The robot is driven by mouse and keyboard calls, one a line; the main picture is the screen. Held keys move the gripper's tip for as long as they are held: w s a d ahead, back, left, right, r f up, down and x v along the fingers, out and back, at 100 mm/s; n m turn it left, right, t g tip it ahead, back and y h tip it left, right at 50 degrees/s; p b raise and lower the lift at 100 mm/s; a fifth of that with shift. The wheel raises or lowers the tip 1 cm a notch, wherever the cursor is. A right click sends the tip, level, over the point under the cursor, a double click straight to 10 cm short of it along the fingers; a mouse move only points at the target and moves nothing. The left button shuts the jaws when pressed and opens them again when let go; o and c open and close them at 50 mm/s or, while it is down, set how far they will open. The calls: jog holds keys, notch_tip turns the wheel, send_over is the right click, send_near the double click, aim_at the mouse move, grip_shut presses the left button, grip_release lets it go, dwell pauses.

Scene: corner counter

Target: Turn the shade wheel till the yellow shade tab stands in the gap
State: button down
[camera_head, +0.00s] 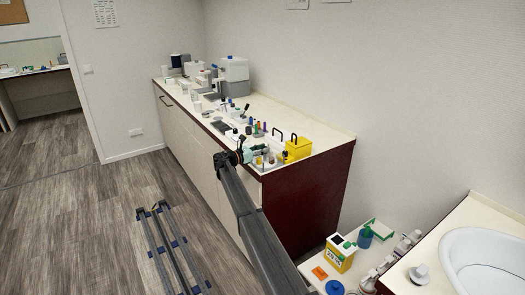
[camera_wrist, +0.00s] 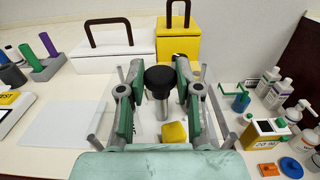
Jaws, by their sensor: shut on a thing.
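In the wrist view a black round knob (camera_wrist: 160,77) on a shiny metal post stands between the two green-sided fingers of my gripper (camera_wrist: 159,82). My gripper is shut on this knob. A yellow tab-like piece (camera_wrist: 174,132) shows just in front of the post, between the fingers. The wheel's rim and the gap cannot be made out; my fingers hide much of that area. In the head view my gripper (camera_head: 245,152) is at the near end of the counter, low over its top, and the wheel there is too small to tell.
A yellow box (camera_wrist: 178,42) and a white box (camera_wrist: 100,48), both with dark handles, stand close behind the knob. A white flat plate (camera_wrist: 66,122) lies to the left. A lower surface with bottles (camera_wrist: 271,82) is to the right. The counter (camera_head: 265,108) holds several other items further back.

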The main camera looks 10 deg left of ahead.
jog(key=shift+w+r, duration=0.15)
jog(key=c, duration=0.8)
grip_release()
jog(key=v, duration=1.2)
jog(key=shift+d, duration=0.1)
